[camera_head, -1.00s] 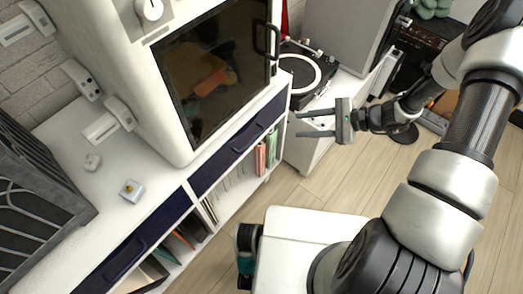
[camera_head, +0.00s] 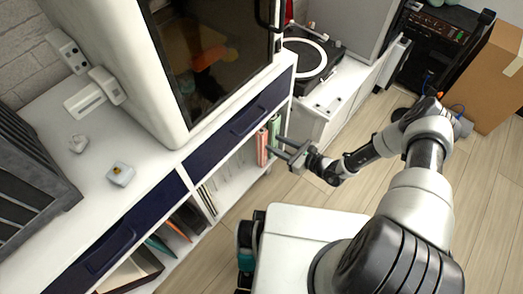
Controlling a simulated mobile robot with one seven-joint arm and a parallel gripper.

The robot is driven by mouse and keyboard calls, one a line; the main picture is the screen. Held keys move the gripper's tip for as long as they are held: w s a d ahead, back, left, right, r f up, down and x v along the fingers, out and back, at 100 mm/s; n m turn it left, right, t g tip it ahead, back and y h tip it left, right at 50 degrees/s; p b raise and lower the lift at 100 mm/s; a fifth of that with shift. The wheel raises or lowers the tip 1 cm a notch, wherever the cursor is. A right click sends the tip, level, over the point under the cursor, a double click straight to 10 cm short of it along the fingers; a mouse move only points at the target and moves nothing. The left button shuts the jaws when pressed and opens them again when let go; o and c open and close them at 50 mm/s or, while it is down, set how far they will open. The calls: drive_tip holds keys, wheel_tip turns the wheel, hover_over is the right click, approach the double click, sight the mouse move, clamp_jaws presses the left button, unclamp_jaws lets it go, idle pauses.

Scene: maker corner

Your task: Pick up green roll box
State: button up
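A narrow green upright item (camera_head: 274,132), which may be the green roll box, stands at the right end of the open shelf under the dark blue drawer. A red-pink upright item (camera_head: 261,147) stands just left of it. My gripper (camera_head: 274,146) is at the shelf opening, its two fingers apart and pointing left toward these items. The fingers overlap the lower part of the green item in the picture. I cannot tell whether they touch it. Nothing is seen held between them.
The white cabinet (camera_head: 20,255) has dark blue drawers (camera_head: 240,123) above the shelves. A turntable (camera_head: 313,60) stands behind. A cardboard box (camera_head: 497,80) stands at the right. The wooden floor (camera_head: 330,190) is clear.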

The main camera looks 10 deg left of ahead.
sight(265, 138)
drive_tip(key=b+x, duration=0.2)
drive_tip(key=x, duration=0.6)
drive_tip(key=shift+w+a+f, duration=0.15)
drive_tip(key=shift+w, duration=0.15)
clamp_jaws()
